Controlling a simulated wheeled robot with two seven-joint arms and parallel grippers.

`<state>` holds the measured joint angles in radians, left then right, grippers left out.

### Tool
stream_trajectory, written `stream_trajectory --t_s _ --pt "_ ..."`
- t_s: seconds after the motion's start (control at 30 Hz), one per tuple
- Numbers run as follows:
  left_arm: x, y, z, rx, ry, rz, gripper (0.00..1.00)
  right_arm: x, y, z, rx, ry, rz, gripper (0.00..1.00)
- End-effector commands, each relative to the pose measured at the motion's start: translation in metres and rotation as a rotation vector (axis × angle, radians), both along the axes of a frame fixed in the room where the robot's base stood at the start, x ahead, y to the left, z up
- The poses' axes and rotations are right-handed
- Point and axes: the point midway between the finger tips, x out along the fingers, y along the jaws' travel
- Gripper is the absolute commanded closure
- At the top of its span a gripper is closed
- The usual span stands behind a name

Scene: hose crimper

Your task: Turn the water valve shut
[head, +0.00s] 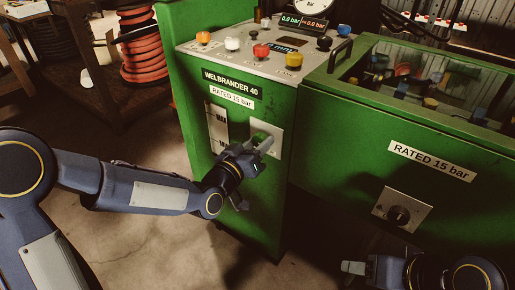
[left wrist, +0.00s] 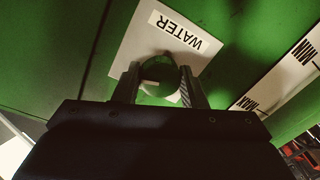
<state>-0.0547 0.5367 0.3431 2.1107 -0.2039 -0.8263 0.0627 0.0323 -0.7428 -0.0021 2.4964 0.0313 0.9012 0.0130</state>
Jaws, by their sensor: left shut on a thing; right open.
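The water valve is a green round knob (left wrist: 160,76) on a pale plate marked WATER (left wrist: 176,30) in the left wrist view. In the head view the plate (head: 274,130) is on the front of the green machine, and the knob (head: 260,137) shows partly behind my gripper. My left gripper (left wrist: 160,88) has one finger on each side of the knob and is shut on it. It also shows in the head view (head: 262,143). My right gripper (head: 358,268) is low at the right, open, away from the valve; its fingers show only in part.
The green machine (head: 225,155) has a top panel (head: 215,50) with several coloured buttons and a pressure display (head: 303,20). A gauge strip (head: 217,128) is left of the valve. A green tank (head: 350,130) with a black knob (head: 398,215) stands at right. Red hose coils (head: 143,55) stand behind.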

Motion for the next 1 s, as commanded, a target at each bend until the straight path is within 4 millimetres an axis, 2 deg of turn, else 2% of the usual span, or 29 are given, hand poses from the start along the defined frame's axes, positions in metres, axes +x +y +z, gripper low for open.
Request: stream_trajectory --t_s 0.03,0.3,1.0 --pt "0.001 0.001 -0.003 -0.036 0.023 0.004 0.85 0.000 0.000 -0.007 0.000 0.000 0.000 0.41" --pt "0.000 0.001 -0.002 -0.245 0.174 0.003 0.85 0.000 0.000 -0.024 0.000 0.000 0.000 0.41" --pt "0.001 0.001 0.000 -0.779 0.564 0.004 0.85 0.000 0.000 -0.056 0.000 0.000 0.000 0.41"
